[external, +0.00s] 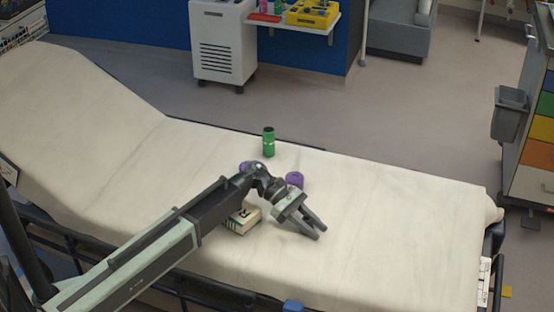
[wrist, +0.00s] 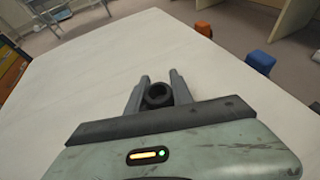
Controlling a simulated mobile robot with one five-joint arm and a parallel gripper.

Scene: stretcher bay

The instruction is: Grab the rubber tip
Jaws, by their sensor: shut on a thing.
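The rubber tip (wrist: 158,95) is a small dark, round piece with a hollow centre. In the wrist view it sits between the two fingers of my gripper (wrist: 160,78), which are shut on it. In the external view my gripper (external: 319,230) is low over the right half of the cream stretcher mattress (external: 400,220), fingers pointing down and right. I cannot make out the rubber tip in that view. Whether it still touches the mattress is not clear.
A green cylinder (external: 268,141) stands behind my arm. A purple roll (external: 294,180) lies close behind my gripper, and another purple piece (external: 245,165) is partly hidden by my arm. A small box (external: 243,218) lies beside my arm. The mattress's right end is clear.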

